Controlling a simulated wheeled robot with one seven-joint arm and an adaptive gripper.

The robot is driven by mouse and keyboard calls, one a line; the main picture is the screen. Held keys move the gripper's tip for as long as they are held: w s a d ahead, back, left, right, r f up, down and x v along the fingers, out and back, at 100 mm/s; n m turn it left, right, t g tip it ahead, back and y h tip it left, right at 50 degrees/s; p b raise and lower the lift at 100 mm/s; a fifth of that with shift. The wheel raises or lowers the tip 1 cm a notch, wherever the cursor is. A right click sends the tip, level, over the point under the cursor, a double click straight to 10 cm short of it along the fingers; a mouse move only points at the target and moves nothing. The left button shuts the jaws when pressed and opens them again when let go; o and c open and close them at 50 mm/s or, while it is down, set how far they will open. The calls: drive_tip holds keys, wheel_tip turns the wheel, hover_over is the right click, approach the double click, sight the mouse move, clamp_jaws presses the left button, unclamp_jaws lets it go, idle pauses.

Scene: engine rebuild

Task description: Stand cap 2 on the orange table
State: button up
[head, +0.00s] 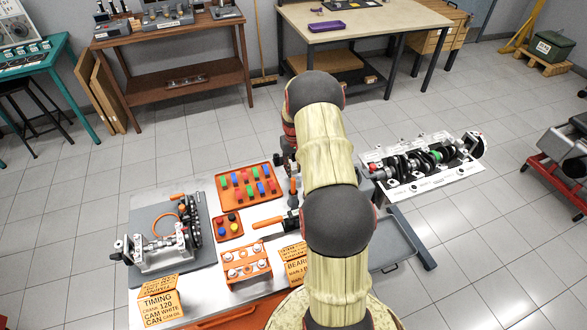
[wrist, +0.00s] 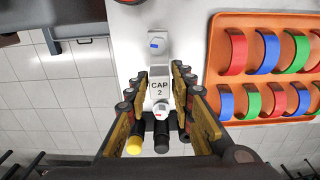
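Cap 2 (wrist: 159,90), a pale grey block marked "CAP 2", shows in the wrist view between the fingers of my gripper (wrist: 160,84). The orange table (head: 150,215), with a pale top and orange front, stands in front of me in the head view. My arm hides cap 2 there.
An orange tray (wrist: 215,75) of coloured bearing shells lies right of my gripper in the wrist view. The head view shows an orange cap rack (head: 246,266), a small orange tray (head: 218,237) and a grey mat (head: 143,214) with an engine part. An engine block (head: 424,170) stands right.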

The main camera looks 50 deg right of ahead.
sight(293, 167)
drive_tip(key=shift+o, duration=1.2)
wheel_tip(293, 167, up, 12)
drive_tip(key=p, duration=0.1)
drive_tip(key=s+a+r+n+t+h, duration=0.1)
drive_tip(key=a+r+n+t, duration=0.15)
drive_tip(key=a+r, duration=1.9)
drive_tip(key=s+a+r+n+t, duration=0.1)
drive_tip(key=s+a+r, duration=0.1)
drive_tip(key=s+a, duration=0.8)
drive_tip(key=s+a+r+n+t+y, duration=0.1)
drive_tip(key=s+a+r+n+t, duration=0.1)
drive_tip(key=s+a, duration=0.8)
drive_tip(key=shift+s+a+r, duration=0.3)
drive_tip(key=shift+a+r, duration=0.35)
drive_tip(key=shift+a, duration=0.05)
drive_tip(key=shift+f, duration=0.1)
